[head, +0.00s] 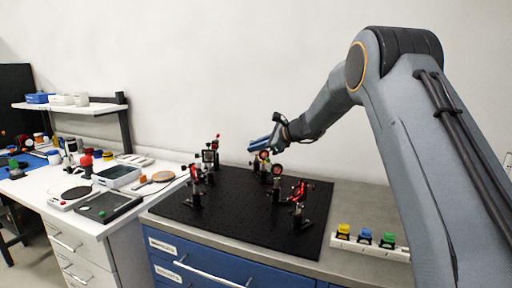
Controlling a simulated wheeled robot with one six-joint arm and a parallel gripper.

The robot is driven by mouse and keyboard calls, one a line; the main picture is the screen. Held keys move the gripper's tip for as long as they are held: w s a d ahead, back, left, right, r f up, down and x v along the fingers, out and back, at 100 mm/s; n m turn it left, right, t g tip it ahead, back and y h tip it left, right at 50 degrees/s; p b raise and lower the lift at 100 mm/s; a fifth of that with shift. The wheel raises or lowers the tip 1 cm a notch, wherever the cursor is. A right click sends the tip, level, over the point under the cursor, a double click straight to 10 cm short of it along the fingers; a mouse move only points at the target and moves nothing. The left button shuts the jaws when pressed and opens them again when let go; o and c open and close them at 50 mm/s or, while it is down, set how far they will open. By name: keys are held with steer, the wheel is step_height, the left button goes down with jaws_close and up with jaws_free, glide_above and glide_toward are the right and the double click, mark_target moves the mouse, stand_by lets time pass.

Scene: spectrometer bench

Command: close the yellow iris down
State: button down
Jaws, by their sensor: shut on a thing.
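My gripper (262,144) has blue fingers and reaches in from the right over the back middle of the black breadboard. It is shut on a small part at the top of a post-mounted optic (264,156). The grip is too small to make out, and the fingers partly hide that optic. I cannot tell from its colour whether this is the yellow iris. A round red-and-black optic (277,169) stands just right of it on its own post.
The black breadboard (240,226) carries several upright optics, including a square-framed one (209,156) at left and a red-topped one (299,190) at front right. The white rack (372,246) also holds blue and green pieces. A cluttered white bench (110,222) stands left.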

steer(key=c, duration=1.8)
jaws_free()
steer(key=b+v, duration=0.2)
steer(key=v, duration=0.6)
